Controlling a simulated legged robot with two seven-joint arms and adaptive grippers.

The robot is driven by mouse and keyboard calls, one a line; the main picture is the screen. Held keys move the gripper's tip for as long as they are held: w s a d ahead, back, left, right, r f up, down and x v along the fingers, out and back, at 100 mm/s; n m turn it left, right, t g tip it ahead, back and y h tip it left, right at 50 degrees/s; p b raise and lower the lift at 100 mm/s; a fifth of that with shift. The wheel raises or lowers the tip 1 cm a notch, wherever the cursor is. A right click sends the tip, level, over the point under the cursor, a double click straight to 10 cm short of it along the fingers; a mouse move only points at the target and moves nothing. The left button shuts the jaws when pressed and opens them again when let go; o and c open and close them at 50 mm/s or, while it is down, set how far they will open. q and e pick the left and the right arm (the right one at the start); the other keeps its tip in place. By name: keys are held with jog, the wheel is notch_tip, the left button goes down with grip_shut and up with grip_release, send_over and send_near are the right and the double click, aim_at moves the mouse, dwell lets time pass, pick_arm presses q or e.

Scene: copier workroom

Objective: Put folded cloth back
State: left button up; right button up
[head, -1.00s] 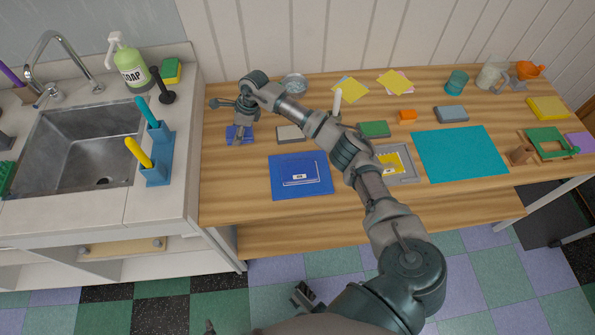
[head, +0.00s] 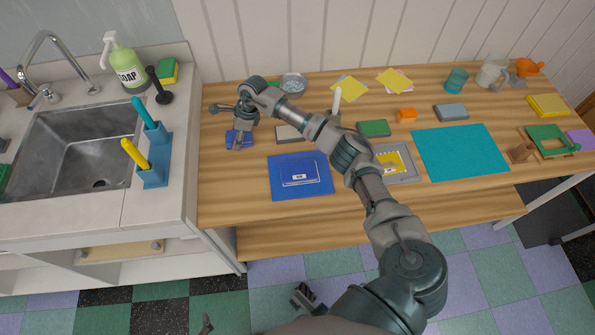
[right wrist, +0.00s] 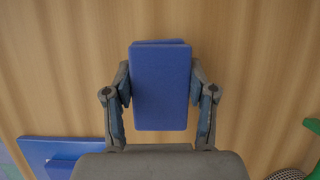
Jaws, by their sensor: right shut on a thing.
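The folded cloth (head: 239,139) looks like a small blue block at the left end of the wooden table in the head view. My right gripper (head: 238,143) reaches over it from above. In the right wrist view the blue cloth (right wrist: 160,88) lies between the two fingers of the right gripper (right wrist: 162,95), which are shut on its sides. I cannot tell whether the cloth touches the table. A blue mat (head: 318,187) with a white outline and a small label lies to its right, nearer me. Parts that may be my left gripper (head: 256,308) show at the bottom edge.
A grey-white block (head: 289,133) and a glass dish (head: 293,84) are close to the right gripper. A grey tray (head: 408,176), green block (head: 373,128) and teal mat (head: 460,153) lie farther right. The sink counter (head: 165,205) borders the table's left. Bare wood surrounds the cloth.

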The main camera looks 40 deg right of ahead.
jog(key=shift+f, duration=0.25)
jog(key=o, duration=1.5)
jog(key=v, duration=1.2)
jog(key=shift+w, duration=0.1)
